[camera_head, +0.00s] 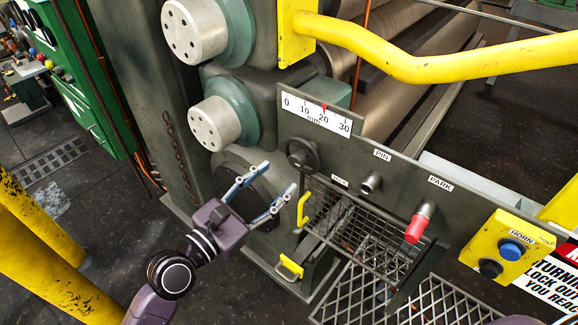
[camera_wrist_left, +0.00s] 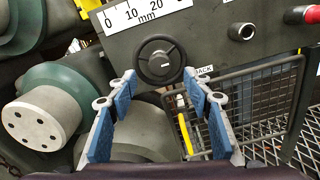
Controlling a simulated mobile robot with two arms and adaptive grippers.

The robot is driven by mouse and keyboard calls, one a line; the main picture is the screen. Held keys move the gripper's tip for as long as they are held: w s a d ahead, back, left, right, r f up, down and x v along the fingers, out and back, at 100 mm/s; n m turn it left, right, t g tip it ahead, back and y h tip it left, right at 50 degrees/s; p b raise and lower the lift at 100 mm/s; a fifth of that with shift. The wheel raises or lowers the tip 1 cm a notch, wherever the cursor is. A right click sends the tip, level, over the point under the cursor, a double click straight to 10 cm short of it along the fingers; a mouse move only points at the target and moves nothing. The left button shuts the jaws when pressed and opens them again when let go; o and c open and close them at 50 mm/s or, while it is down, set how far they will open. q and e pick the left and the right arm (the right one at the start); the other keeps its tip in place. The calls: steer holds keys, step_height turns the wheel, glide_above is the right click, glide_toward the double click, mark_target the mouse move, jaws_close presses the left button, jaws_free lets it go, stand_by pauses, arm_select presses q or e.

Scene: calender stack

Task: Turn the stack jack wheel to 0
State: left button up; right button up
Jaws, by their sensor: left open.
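The stack jack wheel (camera_head: 302,153) is a small dark handwheel on the grey panel, left of the JACK label. It also shows in the left wrist view (camera_wrist_left: 160,60), just beyond my fingertips. Above it is a white scale (camera_head: 316,113) marked 0 to 30 mm, with a red pointer (camera_head: 324,107) near 20. My left gripper (camera_head: 280,178) is open and empty, below and left of the wheel in the head view. In the left wrist view its blue fingers (camera_wrist_left: 158,95) are spread, apart from the wheel. My right gripper is not in view.
A pin socket (camera_head: 371,183) and a red-handled pin at PARK (camera_head: 420,222) stick out of the panel. A mesh guard (camera_head: 365,240) with a yellow handle (camera_head: 303,209) is below. A yellow rail (camera_head: 430,62) crosses above; a yellow HORN box (camera_head: 508,248) is at right.

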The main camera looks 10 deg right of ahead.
mark_target(295, 163)
arm_select(q)
steer(key=x, duration=0.5)
steer(key=shift+w+d+p, duration=0.25)
steer(key=shift+w+p, duration=0.05)
steer(key=shift+c, duration=0.2)
steer(key=c, duration=1.1)
steer(key=m, duration=0.3)
steer(key=shift+m, duration=2)
